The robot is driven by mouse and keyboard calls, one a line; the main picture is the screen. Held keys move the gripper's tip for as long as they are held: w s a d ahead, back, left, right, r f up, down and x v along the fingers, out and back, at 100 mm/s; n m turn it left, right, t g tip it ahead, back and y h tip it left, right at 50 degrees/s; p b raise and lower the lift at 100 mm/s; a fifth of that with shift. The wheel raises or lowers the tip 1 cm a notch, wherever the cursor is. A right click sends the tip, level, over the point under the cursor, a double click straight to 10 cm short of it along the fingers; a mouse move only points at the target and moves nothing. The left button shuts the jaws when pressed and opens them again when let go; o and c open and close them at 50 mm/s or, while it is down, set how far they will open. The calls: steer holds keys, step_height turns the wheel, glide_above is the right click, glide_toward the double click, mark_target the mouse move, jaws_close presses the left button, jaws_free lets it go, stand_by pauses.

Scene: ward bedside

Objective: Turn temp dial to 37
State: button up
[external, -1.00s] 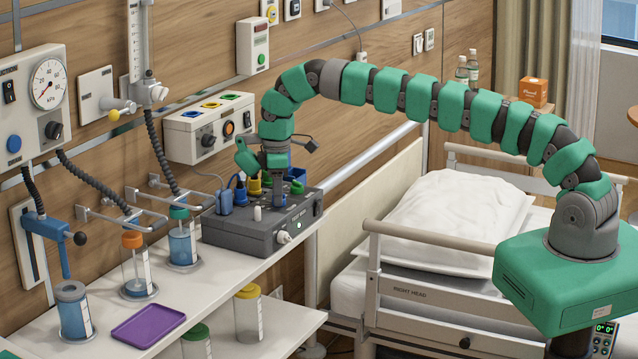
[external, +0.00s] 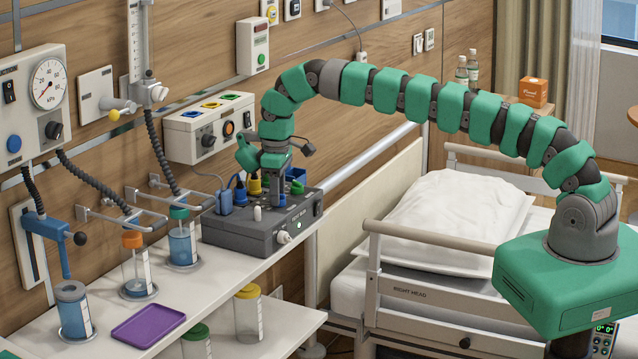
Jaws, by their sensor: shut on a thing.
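My gripper (external: 273,194) points down at the top of a grey box (external: 238,237) on the white shelf. Its jaws are shut on a small part at the box top, which the jaws mostly hide; I cannot tell whether it is a dial. Blue shows at the lower jaws. A yellow plug (external: 254,185) and a blue plug (external: 239,193) stand just left of the jaws. A white knob (external: 284,237) is on the box front. No readable temperature scale or 37 mark shows.
A wall unit (external: 207,131) with a dark knob and an orange knob is behind, left of my arm. A purple tray (external: 149,326) and several jars stand on the shelf (external: 228,297). The bed rail (external: 434,247) lies to the right.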

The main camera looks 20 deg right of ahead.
steer(key=o, duration=1)
steer(key=shift+c, duration=0.2)
step_height(320, 180, up, 7)
steer(key=shift+a+r, duration=0.1)
steer(key=shift+r, duration=0.1)
step_height(320, 180, up, 6)
steer(key=p, duration=0.3)
steer(key=shift+r, duration=0.15)
